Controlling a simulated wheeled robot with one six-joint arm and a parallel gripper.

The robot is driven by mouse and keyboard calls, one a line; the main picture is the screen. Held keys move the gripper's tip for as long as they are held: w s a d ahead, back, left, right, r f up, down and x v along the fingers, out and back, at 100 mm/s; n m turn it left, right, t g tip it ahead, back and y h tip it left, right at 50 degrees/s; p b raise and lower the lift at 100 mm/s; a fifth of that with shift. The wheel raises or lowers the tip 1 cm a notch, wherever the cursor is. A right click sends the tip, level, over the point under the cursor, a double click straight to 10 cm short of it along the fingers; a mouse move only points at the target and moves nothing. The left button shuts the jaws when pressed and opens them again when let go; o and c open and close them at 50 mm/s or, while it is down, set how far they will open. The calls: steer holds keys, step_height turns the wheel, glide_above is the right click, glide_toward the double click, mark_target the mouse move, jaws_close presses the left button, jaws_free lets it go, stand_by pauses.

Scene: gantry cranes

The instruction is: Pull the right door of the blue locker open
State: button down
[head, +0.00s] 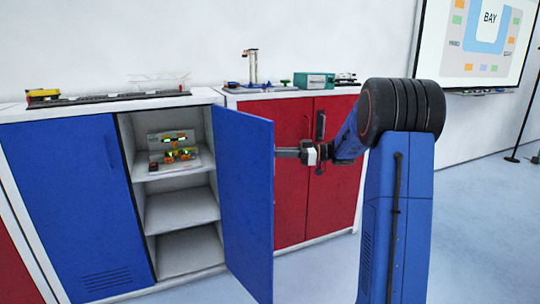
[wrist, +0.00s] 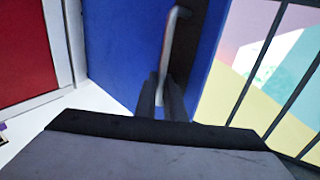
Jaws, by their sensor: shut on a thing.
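The blue locker (head: 65,190) stands at the left in the head view, its left door closed. Its right door (head: 243,205) stands swung well out toward me, showing the white shelves (head: 182,212) inside. My gripper (head: 279,153) is at the outer face of this door, near its free edge. In the wrist view the door (wrist: 115,50) fills the middle, with a silver bar handle (wrist: 172,45) on it. My gripper (wrist: 170,92) is shut on the lower part of that handle. The handle is hidden in the head view.
A red locker (head: 315,190) with dark handles stands close behind the open door, its doors closed. Model cranes and a teal box (head: 314,82) stand on the locker tops. A small model (head: 176,150) is on the upper shelf. The floor (head: 470,215) at right is clear.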

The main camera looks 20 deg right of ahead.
steer(key=shift+w+f, duration=0.1)
steer(key=shift+w, duration=0.1)
steer(key=c, duration=1.8)
jaws_free()
steer(key=shift+a+f, duration=0.1)
steer(key=shift+c, duration=0.2)
steer(key=shift+f, duration=0.15)
steer(key=shift+s, duration=0.1)
steer(key=v, duration=1.7)
steer(key=shift+d, duration=0.25)
